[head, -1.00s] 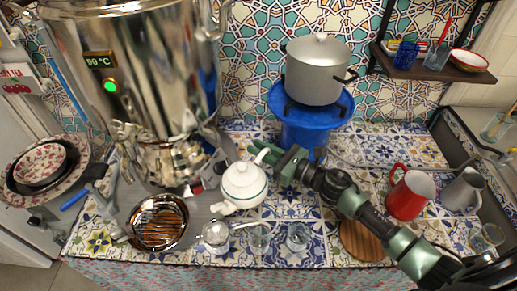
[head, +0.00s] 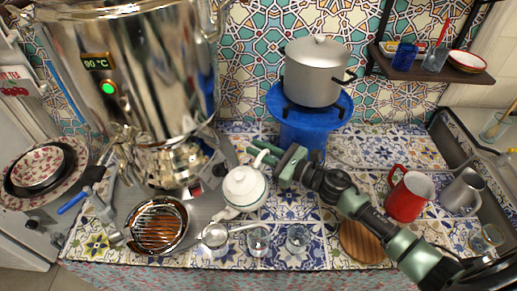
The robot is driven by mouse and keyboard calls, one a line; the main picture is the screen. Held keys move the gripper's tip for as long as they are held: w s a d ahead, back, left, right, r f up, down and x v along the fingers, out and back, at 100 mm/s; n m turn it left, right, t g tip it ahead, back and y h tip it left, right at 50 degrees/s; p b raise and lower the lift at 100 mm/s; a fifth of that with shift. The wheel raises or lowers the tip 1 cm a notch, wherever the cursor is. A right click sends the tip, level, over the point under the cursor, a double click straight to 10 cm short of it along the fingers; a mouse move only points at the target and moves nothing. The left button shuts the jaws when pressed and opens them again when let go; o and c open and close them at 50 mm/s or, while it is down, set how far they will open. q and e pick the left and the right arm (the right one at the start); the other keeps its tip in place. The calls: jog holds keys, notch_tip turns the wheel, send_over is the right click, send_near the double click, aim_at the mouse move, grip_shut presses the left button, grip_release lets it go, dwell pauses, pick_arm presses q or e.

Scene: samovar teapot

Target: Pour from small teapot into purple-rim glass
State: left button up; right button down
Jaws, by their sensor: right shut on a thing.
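The small white teapot (head: 244,190) with a green-lined lid is in the middle of the head view, its spout pointing down and left toward the counter's front. My right gripper (head: 262,158) comes in from the right and is shut on the teapot's handle at the back. Two small clear glasses, a left one (head: 258,241) and a right one (head: 298,237), stand in front of the teapot, to the right of its spout. I cannot make out a purple rim on either. Whether the teapot touches the counter is hard to tell. My left gripper is not in view.
A large samovar (head: 140,75) stands at left, with a metal grate bowl (head: 158,225) before it. A strainer (head: 215,236) lies beside the glasses. A grey pot (head: 316,75) sits on a blue stand (head: 300,125). A red mug (head: 407,197) and grey pitcher (head: 462,193) stand right.

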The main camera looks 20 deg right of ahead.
jog(key=shift+s+a+r+n+p, duration=0.15)
jog(key=shift+r+n+p, duration=0.3)
jog(key=shift+r+p, duration=0.35)
jog(key=shift+s+a+r+n+p, duration=0.15)
jog(key=shift+r+n+p, duration=0.25)
jog(key=shift+r+p, duration=0.45)
jog(key=shift+a+r+n+p, duration=0.15)
jog(key=shift+r+n+p, duration=0.4)
jog(key=shift+r, duration=0.4)
jog(key=shift+s+a+r+n, duration=0.1)
jog(key=shift+a+r+n, duration=0.05)
jog(key=shift+r, duration=0.25)
jog(key=shift+s+a+r+n, duration=0.1)
jog(key=shift+r+n, duration=0.05)
jog(key=shift+r, duration=0.2)
dwell(4.7)
